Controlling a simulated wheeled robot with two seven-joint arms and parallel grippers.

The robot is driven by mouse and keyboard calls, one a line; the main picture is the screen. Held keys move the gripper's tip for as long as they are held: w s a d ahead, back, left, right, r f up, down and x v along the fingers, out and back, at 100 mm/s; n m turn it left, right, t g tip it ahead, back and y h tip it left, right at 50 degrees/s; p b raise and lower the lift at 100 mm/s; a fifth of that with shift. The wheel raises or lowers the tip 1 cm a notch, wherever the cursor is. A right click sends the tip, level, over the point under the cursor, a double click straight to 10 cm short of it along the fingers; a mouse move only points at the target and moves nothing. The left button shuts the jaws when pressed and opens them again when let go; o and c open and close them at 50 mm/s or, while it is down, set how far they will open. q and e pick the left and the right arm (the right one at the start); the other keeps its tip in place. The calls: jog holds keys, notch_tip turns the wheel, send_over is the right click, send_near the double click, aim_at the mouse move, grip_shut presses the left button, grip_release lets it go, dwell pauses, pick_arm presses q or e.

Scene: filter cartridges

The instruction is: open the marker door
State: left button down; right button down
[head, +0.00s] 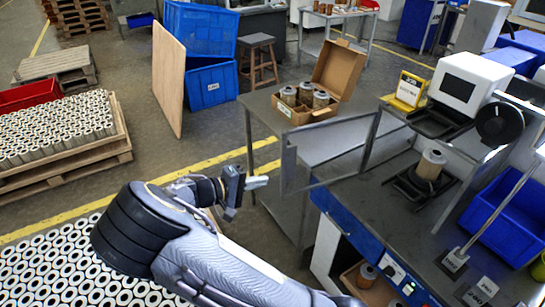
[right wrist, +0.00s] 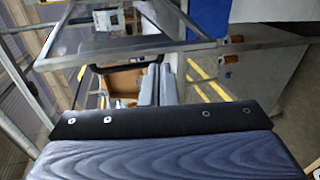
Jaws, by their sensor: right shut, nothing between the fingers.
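The marker door (head: 331,180) is a grey metal frame around a see-through pane, standing upright at the left end of the marker bench. It stands away from the marking head (head: 462,88) and the cartridge (head: 431,164) on its fixture, leaving them uncovered in the head view. My right gripper (head: 262,182) is shut and empty, its fingertips just left of the door's left edge; I cannot tell whether they touch. In the right wrist view the door frame (right wrist: 140,52) crosses above and behind the shut fingers (right wrist: 159,86). My left gripper is not in view.
An open cardboard box (head: 318,104) of cartridges stands on the grey table behind the door. A blue bin (head: 500,212) and a stand (head: 455,258) are on the bench's right. A tan board (head: 168,80) leans on blue crates (head: 212,84).

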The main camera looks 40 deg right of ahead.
jog(key=w+a+r+n+t+h, duration=0.1)
jog(key=w+a+r+t+h, duration=0.2)
jog(key=w+r, duration=0.1)
jog(key=s+d+p, duration=0.3)
jog(key=d+p, duration=0.1)
jog(key=d, duration=0.4)
jog(key=shift+s+d, duration=0.15)
jog(key=shift+d, duration=0.25)
